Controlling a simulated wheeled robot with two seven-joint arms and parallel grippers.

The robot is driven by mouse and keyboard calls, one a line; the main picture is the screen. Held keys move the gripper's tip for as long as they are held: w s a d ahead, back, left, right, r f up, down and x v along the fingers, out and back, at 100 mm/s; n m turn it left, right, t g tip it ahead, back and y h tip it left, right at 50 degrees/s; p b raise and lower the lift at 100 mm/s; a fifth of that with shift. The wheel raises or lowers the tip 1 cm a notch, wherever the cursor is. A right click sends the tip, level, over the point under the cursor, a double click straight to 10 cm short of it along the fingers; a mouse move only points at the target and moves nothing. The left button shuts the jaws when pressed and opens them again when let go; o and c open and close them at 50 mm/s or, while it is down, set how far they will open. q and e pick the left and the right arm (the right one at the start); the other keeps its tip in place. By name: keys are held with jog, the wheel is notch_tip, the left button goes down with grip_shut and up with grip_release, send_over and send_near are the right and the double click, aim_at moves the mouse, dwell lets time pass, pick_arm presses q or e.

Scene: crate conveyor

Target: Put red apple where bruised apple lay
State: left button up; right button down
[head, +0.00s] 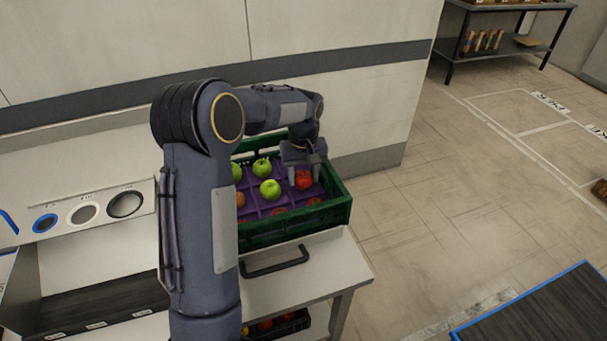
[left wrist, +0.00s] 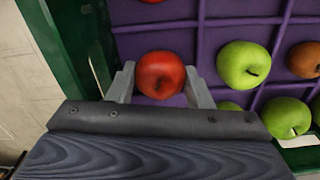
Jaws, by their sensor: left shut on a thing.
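My left gripper (head: 303,168) is shut on a red apple (head: 303,180), at the right side of the green crate (head: 298,237). In the left wrist view the red apple (left wrist: 160,74) sits between the two fingers (left wrist: 160,88), over the purple divider tray (left wrist: 195,48). I cannot tell whether the apple touches the compartment floor. Green apples (head: 270,189) and a brownish apple (head: 240,199) lie in compartments to its left. The brownish apple (left wrist: 304,60) also shows at the right edge of the left wrist view. My right gripper is not in view.
The crate stands on a white bench (head: 345,262) against a wall. My left arm hides its left part. More red apples lie along the crate's near row. A lower crate (head: 280,325) with fruit sits under the bench.

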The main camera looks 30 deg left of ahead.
pick_arm(q)
jog(key=o, duration=1.1)
jog(key=shift+c, duration=0.2)
jog(key=shift+r+p, duration=2.8)
jog(key=shift+r, duration=0.8)
